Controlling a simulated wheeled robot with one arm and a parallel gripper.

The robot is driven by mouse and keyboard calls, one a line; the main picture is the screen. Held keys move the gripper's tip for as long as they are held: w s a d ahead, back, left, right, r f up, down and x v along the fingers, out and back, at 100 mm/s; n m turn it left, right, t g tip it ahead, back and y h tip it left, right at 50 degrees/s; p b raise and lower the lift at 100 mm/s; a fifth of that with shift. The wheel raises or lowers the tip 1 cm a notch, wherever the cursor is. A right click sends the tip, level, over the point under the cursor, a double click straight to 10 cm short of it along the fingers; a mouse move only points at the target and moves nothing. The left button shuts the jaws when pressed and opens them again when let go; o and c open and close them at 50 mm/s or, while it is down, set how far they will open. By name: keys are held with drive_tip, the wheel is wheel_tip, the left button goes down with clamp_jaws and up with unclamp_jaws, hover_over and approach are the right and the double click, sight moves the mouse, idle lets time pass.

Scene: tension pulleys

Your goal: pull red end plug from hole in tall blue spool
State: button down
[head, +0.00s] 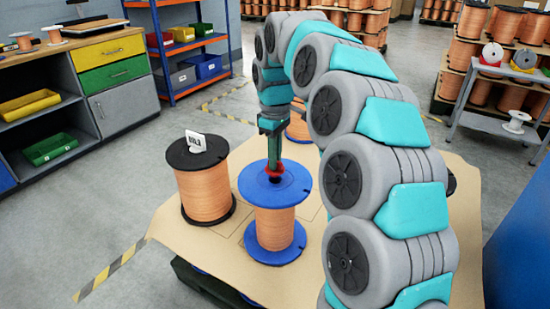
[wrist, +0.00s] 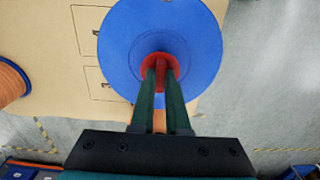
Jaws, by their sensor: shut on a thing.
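The tall blue spool (head: 275,220), wound with copper wire, stands upright on the brown pallet sheet in the head view. Its blue top flange (wrist: 118,40) fills the upper middle of the wrist view. The red end plug (head: 275,172) is at the centre of that flange, and its red rim and middle bar show in the wrist view (wrist: 160,68). My gripper (head: 275,165) points down from above, its two dark green fingers (wrist: 161,85) shut on the plug's red middle. The plug's lower part and the hole are hidden, so I cannot tell how deep it sits.
A black-flanged copper spool (head: 205,185) with a white card on top stands close to the left. Another copper spool (head: 298,125) is behind, partly hidden by my arm. The brown sheet (head: 190,255) has bare room at the front left.

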drive_tip(key=shift+r, duration=0.1)
idle(0.3)
drive_tip(key=shift+r+p, duration=0.45)
drive_tip(key=shift+r, duration=1.55)
